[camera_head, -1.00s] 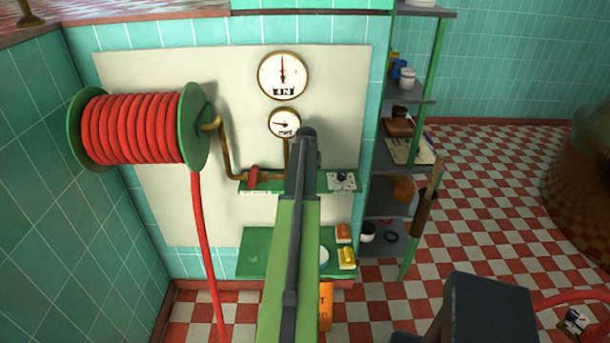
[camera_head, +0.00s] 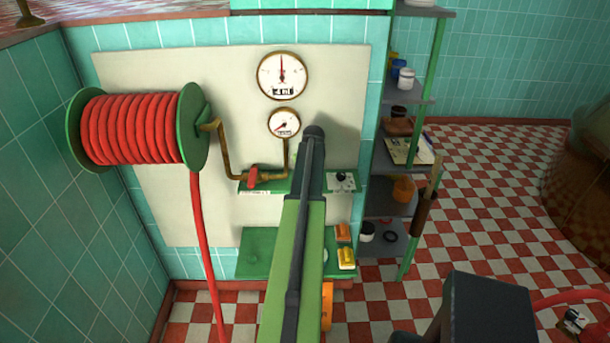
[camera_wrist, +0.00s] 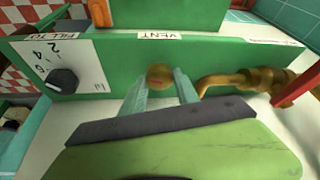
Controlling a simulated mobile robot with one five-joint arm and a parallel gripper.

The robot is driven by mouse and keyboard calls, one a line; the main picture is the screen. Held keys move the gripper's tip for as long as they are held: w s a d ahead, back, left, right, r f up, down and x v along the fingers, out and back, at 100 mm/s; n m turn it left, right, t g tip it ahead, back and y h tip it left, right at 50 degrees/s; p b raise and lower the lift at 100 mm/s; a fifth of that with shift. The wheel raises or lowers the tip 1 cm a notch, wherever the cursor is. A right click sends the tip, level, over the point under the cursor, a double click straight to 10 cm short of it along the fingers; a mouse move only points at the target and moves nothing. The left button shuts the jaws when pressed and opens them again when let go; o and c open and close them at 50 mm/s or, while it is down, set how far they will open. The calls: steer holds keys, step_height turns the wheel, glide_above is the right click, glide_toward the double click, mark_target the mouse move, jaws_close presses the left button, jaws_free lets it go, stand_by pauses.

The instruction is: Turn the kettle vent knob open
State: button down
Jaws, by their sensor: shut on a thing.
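The vent knob (camera_wrist: 159,77) is a small round brass knob with a faint reddish mark, on the green panel (camera_wrist: 108,65) under the label "VENT" (camera_wrist: 160,36) in the wrist view. My gripper (camera_wrist: 162,84) has one pale teal finger on each side of it and is shut on it. The knob's exact angle is hard to tell. In the head view my arm hides the knob and gripper; the green shelf-like panel (camera_head: 272,186) shows to its left.
A black dial (camera_wrist: 62,80) sits beside the knob on the panel. A brass pipe (camera_wrist: 225,82) with a red valve handle (camera_wrist: 297,88) is on the other side. Two gauges, large (camera_head: 283,75) and small (camera_head: 284,123), hang above. A red hose reel (camera_head: 130,127) is at left.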

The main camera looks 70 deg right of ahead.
steer(key=c, duration=0.9)
jaws_free()
steer(key=p+v, duration=1.6)
steer(key=v, duration=0.1)
steer(key=shift+s+r, duration=0.15)
steer(key=shift+r, duration=0.05)
steer(key=shift+a, duration=0.1)
